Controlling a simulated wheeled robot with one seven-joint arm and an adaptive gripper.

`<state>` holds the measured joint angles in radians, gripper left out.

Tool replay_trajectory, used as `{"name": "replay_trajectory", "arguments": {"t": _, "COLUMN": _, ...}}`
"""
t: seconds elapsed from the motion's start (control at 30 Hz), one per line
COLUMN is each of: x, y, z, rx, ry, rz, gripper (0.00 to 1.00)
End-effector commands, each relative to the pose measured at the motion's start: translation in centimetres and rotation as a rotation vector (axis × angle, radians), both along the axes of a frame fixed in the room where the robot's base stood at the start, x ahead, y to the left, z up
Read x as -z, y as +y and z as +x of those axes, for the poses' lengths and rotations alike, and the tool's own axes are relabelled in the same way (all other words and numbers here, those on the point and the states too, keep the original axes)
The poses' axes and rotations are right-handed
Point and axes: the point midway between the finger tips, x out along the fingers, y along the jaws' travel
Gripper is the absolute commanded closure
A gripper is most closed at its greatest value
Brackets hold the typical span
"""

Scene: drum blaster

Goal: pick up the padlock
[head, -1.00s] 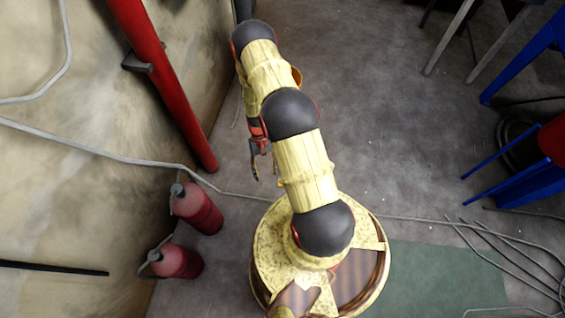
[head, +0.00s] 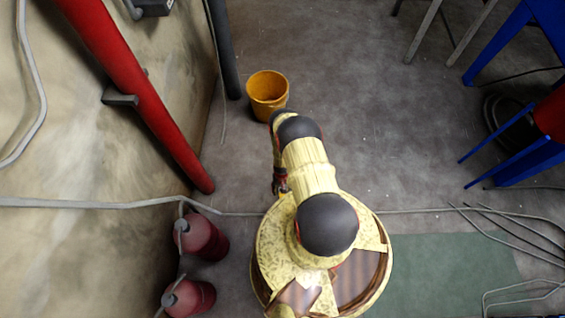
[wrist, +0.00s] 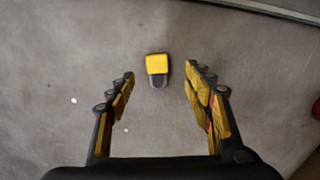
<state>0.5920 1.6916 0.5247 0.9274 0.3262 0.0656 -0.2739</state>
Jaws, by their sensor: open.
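The padlock (wrist: 157,65) has a yellow body and a grey shackle. It lies on the grey floor in the wrist view, with its shackle toward my gripper. My gripper (wrist: 160,82) is open and empty, with one finger to the left of the padlock and one to the right. The padlock sits close to the line between the fingertips and nothing touches it; the height gap is hard to tell. In the head view my gripper (head: 280,188) hangs beside my arm, and the padlock is not visible there.
An orange bucket (head: 267,95) stands beyond my arm. Two red cylinders (head: 203,240) stand by the left wall. A cable (head: 110,204) runs across the floor. Blue-legged furniture (head: 525,150) is at right. The floor between is mostly clear.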

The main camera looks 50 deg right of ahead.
Motion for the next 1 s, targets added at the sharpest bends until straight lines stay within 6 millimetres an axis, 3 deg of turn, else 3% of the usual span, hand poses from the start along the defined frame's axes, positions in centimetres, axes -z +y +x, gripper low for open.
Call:
{"name": "replay_trajectory", "arguments": {"t": 0.17, "x": 0.5, "y": -1.5, "z": 1.2, "rx": -0.029, "ry": -0.043, "rz": -0.055, "gripper": 0.48}}
{"name": "replay_trajectory", "arguments": {"t": 0.57, "x": 3.8, "y": -1.4, "z": 1.1, "rx": -0.035, "ry": -0.042, "rz": -0.053, "gripper": 0.48}}
{"name": "replay_trajectory", "arguments": {"t": 0.83, "x": 7.4, "y": -1.2, "z": 1.0, "rx": -0.035, "ry": -0.042, "rz": -0.053, "gripper": 0.48}}
{"name": "replay_trajectory", "arguments": {"t": 1.0, "x": 8.0, "y": -1.2, "z": 1.1, "rx": -0.035, "ry": -0.042, "rz": -0.053, "gripper": 0.48}}
